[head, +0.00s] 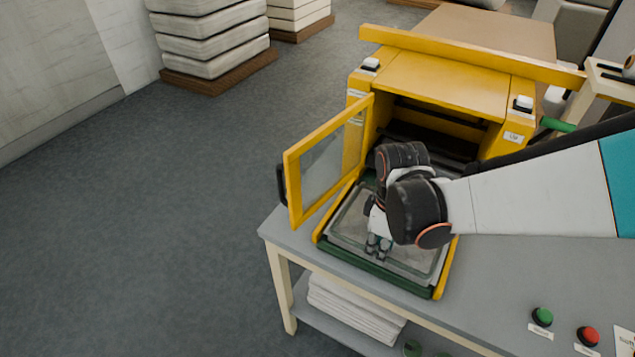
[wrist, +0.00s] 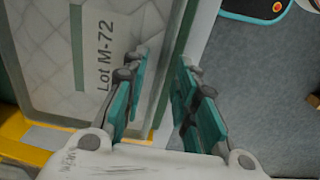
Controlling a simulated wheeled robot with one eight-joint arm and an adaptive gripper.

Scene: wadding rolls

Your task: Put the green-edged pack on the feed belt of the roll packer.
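The green-edged pack (head: 415,259) is a flat, pale grey pack with a grey-green border. It lies on the feed belt between the yellow side rails (head: 442,272) of the yellow roll packer (head: 445,85). In the wrist view the pack (wrist: 75,60) shows the print "Lot M-72". My gripper (head: 378,251) points down over the pack's near part. In the wrist view the two teal-padded fingers (wrist: 163,62) stand apart, with the pack's edge passing between or beneath them. I cannot tell whether they touch it. My arm hides part of the pack and belt.
The packer's yellow-framed door (head: 325,160) stands open at the left. A green button (head: 542,316) and a red button (head: 588,336) sit on the grey table (head: 500,275) at right. White sheets (head: 350,305) lie on the shelf below. Floor at left is clear.

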